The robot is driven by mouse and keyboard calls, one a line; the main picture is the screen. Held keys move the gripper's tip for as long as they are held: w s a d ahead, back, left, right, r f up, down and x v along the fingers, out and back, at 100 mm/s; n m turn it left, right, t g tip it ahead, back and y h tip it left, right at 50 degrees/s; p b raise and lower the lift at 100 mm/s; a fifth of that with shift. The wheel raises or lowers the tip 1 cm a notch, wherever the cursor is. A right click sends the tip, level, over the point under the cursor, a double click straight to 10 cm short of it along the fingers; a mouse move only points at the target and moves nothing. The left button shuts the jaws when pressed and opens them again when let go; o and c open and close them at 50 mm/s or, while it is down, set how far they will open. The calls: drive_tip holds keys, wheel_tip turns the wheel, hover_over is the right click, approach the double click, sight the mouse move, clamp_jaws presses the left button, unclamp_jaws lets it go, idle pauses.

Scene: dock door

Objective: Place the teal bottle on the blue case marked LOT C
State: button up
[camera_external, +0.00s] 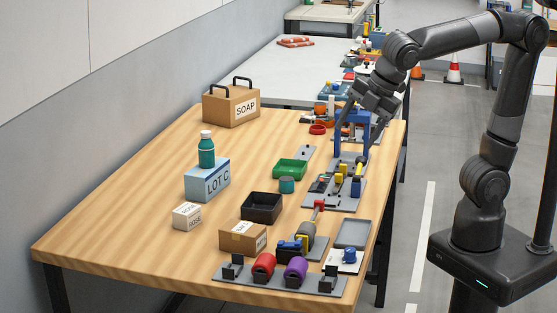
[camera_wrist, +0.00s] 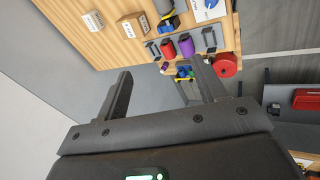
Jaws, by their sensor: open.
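The teal bottle (camera_external: 206,151) with a white cap stands upright on top of the blue case marked LOT C (camera_external: 207,181), on the left part of the wooden table in the external view. My gripper (camera_external: 352,140) is open and empty, above the table's right side and well apart from the bottle and case. In the wrist view my gripper's two fingers (camera_wrist: 163,90) are spread with nothing held between them. The bottle and the blue case do not show in the wrist view.
A SOAP box (camera_external: 231,106) with dark handles stands behind the case. A green tray (camera_external: 290,169), a teal cylinder (camera_external: 286,185), a black bin (camera_external: 262,207) and a small white box (camera_external: 187,216) are nearby. Tools and fixtures crowd the right edge. The front-left table is clear.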

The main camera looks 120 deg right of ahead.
drive_tip(key=s+a+f+m+y, duration=0.1)
drive_tip(key=s+a+f+m, duration=0.2)
drive_tip(key=s, duration=0.4)
drive_tip(key=s+a+f+m+t+y, duration=0.1)
drive_tip(key=s+a+f+m+y, duration=0.1)
drive_tip(key=s, duration=0.5)
drive_tip(key=a+f+m, duration=0.1)
drive_tip(key=a+m, duration=0.1)
drive_tip(key=a, duration=0.1)
drive_tip(key=shift+f+t, duration=0.3)
drive_tip(key=shift+f, duration=0.1)
